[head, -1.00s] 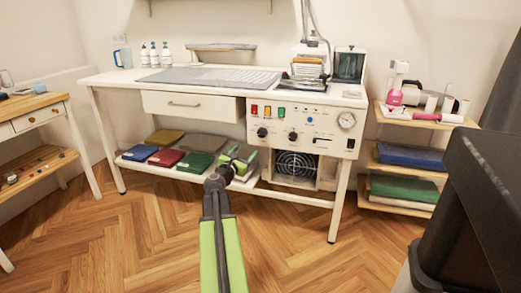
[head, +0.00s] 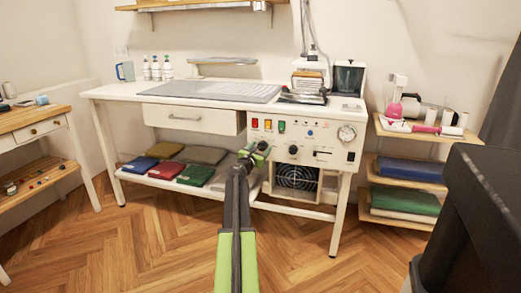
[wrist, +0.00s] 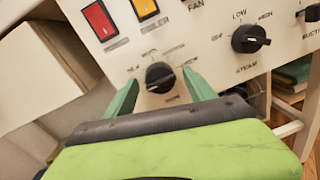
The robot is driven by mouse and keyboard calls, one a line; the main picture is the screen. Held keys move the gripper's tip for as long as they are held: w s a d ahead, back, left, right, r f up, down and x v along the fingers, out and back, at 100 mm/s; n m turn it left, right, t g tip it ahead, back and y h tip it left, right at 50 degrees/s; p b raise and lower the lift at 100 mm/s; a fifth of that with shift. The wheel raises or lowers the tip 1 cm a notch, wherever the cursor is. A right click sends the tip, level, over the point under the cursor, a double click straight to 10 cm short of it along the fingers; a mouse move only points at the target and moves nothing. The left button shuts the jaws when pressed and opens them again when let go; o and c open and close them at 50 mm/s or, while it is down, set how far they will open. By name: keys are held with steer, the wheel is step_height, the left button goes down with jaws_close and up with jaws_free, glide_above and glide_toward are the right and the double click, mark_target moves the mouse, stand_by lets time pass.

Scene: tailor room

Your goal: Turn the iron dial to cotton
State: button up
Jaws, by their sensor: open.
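The black iron dial (wrist: 160,77) is on the white control panel (wrist: 215,65), with small labels around it that are mostly too blurred to read. I cannot tell which label it points to. My gripper (wrist: 160,88) is open, its green fingertips on the left and right of this dial in the wrist view. I cannot tell whether they touch it. In the head view my gripper (head: 258,150) is at the left part of the panel and hides this dial. A second black dial (wrist: 249,39), labelled STEAM with LOW and HIGH, is to the right; it also shows in the head view (head: 293,149).
Red (wrist: 99,20) and orange (wrist: 144,9) buttons are above the dial. The drawer (head: 190,118) is left of the panel. A fan grille (head: 296,177) is below it. An iron (head: 306,88) stands on the table above. The floor in front is clear.

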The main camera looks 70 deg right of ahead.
steer(key=shift+d, duration=0.3)
steer(key=shift+c, duration=0.2)
steer(key=c, duration=1.3)
